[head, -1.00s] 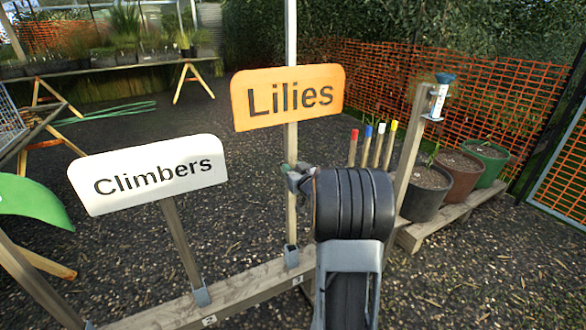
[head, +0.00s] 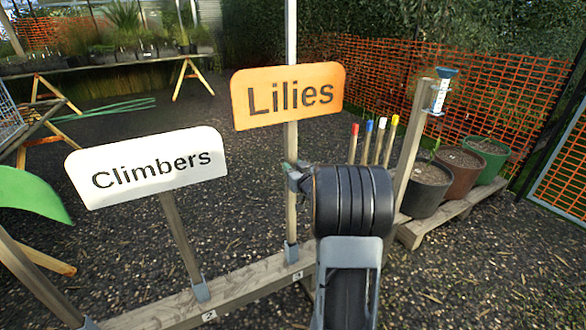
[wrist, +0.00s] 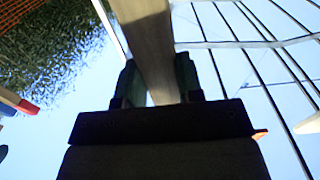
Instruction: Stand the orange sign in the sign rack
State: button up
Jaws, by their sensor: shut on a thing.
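The orange sign (head: 288,94), lettered "Lilies", stands upright on a wooden post. My gripper (head: 292,178) is shut on this post below the board. In the wrist view the post (wrist: 147,45) runs between the two dark fingers of my gripper (wrist: 155,85). The sign rack is a low wooden beam (head: 245,290) with metal sockets and number labels. The post's foot meets a metal socket (head: 291,253) on the beam; I cannot tell how deep it sits.
A white "Climbers" sign (head: 147,167) stands in the rack to the left, with part of a green sign (head: 30,192) beyond. Several colour-tipped stakes (head: 366,142), a post with a gauge (head: 411,140) and plant pots (head: 428,187) are at right. Gravel lies behind the rack.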

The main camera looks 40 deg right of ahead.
jog(key=shift+s+r, duration=0.1)
jog(key=shift+f, duration=0.25)
dwell(0.3)
jog(key=shift+f+b, duration=0.65)
jog(key=shift+b, duration=0.15)
jog(key=shift+f, duration=0.25)
jog(key=shift+f+b, duration=1.25)
jog(key=shift+b, duration=0.05)
jog(key=shift+f, duration=0.15)
jog(key=shift+f+b, duration=1.25)
jog(key=shift+f, duration=0.2)
